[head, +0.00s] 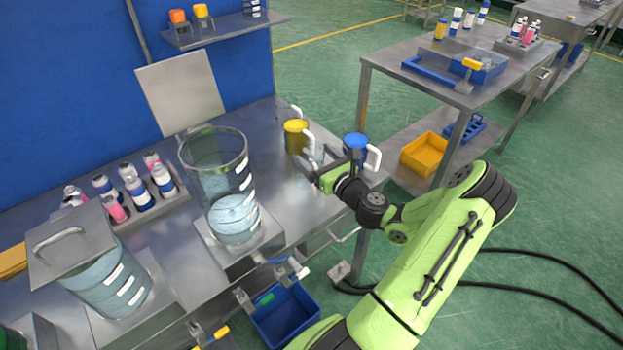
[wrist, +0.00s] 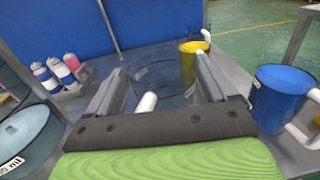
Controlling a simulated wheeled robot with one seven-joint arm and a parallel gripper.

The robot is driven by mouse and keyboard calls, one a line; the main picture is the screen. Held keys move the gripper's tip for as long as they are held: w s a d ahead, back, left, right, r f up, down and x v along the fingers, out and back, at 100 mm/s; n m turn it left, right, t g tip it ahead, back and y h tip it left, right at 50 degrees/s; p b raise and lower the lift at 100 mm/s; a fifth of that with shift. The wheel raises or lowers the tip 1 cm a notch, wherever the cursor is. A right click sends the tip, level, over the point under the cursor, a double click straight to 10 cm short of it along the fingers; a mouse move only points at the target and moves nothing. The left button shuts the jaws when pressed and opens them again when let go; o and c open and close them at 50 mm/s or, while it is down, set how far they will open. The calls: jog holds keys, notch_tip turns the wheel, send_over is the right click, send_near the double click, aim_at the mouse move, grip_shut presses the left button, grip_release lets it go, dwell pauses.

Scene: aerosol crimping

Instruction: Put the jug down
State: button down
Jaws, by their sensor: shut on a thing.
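My gripper (head: 325,165) is over the right end of the steel bench. In the wrist view my gripper's two fingers (wrist: 160,72) stand on either side of a clear jug (wrist: 165,80) and are shut on it. Its white handle (wrist: 147,102) points back towards the palm. The jug is see-through and hard to make out in the head view, so I cannot tell whether its base touches the bench. A yellow jug (head: 295,137) stands just beyond it, also in the wrist view (wrist: 189,62). A blue jug (head: 355,146) is close on the right, also in the wrist view (wrist: 278,98).
A tall clear vessel (head: 228,185) with pale blue liquid stands left of my gripper on the bench (head: 275,180). A rack of bottles (head: 140,195) and a lidded vessel (head: 110,285) are farther left. A blue bin (head: 285,315) hangs below the front edge.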

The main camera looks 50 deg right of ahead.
jog(key=shift+w+f+b, duration=0.15)
jog(key=shift+f+b, duration=0.6)
jog(key=shift+f, duration=1.65)
grip_release()
jog(key=shift+s+r, duration=0.15)
jog(key=shift+s, duration=0.05)
jog(key=s+a, duration=0.2)
jog(key=s, duration=0.9)
jog(key=shift+s+a+p, duration=0.25)
jog(key=shift+p, duration=0.2)
